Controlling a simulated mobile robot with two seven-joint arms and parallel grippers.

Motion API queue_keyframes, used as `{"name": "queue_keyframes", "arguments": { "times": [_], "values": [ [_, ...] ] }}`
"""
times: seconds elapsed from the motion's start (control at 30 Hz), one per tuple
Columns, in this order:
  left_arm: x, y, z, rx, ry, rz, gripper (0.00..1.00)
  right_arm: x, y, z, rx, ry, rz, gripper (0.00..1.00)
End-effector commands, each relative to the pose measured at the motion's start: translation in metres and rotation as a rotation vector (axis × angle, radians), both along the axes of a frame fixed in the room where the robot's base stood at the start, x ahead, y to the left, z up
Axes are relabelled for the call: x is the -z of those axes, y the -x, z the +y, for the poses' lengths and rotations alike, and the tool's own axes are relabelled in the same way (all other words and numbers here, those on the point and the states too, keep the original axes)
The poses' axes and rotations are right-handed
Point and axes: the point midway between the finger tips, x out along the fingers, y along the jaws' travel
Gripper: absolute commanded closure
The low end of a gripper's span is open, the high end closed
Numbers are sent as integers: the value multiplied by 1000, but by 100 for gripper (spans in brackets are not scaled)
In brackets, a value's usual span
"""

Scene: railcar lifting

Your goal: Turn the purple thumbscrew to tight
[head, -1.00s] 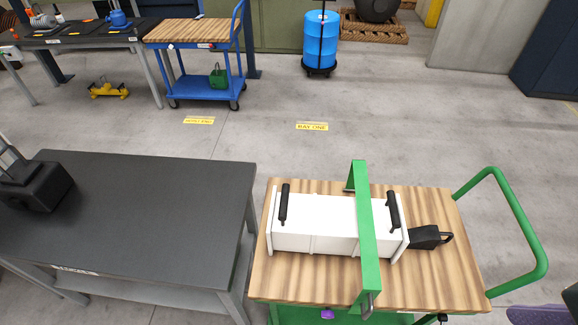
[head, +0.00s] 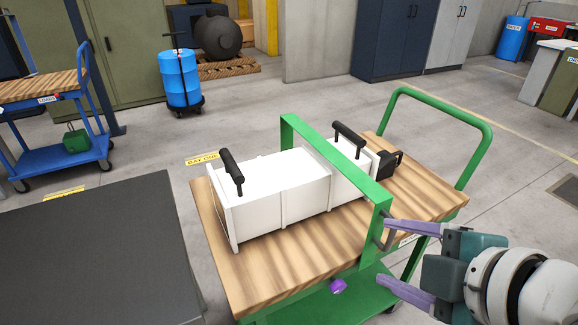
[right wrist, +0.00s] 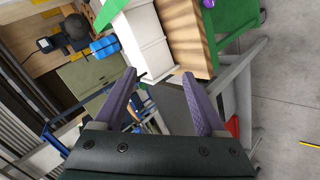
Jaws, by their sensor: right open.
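The purple thumbscrew (head: 338,286) sits low at the near side of the green cart, just below the wooden top. It also shows at the top edge of the right wrist view (right wrist: 209,3). A green strap bar (head: 335,152) crosses over the white case (head: 285,190) on the cart, and a grey handle hangs at its near end. My right gripper (head: 384,252), with purple fingers, is open with nothing between its fingers. It is to the right of the thumbscrew, apart from it. Its upper finger appears close to the grey handle; contact cannot be told. My left gripper is out of view.
The wooden cart top (head: 255,272) carries the white case with two black handles. A green push handle (head: 478,150) rises at the cart's right end. A dark table (head: 90,250) stands to the left. Open floor (head: 520,190) lies to the right.

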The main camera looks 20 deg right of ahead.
Motion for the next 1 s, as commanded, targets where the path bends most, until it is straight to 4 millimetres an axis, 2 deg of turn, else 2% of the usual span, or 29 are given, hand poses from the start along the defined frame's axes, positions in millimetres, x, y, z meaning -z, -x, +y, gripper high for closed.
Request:
{"name": "queue_keyframes", "arguments": {
  "times": [0.03,0.3,0.6,0.7,0.8,0.9,1.0],
  "values": [
    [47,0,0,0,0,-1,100,48,-5,-4,-36,48,-30,26],
    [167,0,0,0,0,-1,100,160,-27,-24,-230,349,-230,26],
    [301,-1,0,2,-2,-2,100,277,-38,-45,-390,727,-441,26],
    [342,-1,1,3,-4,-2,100,310,-39,-52,-426,856,-505,26],
    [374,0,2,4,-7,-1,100,336,-38,-57,-452,969,-558,26],
    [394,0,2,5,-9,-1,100,351,-36,-61,-466,1054,-598,26],
    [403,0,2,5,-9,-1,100,357,-35,-63,-474,1107,-620,26]
  ]
}}
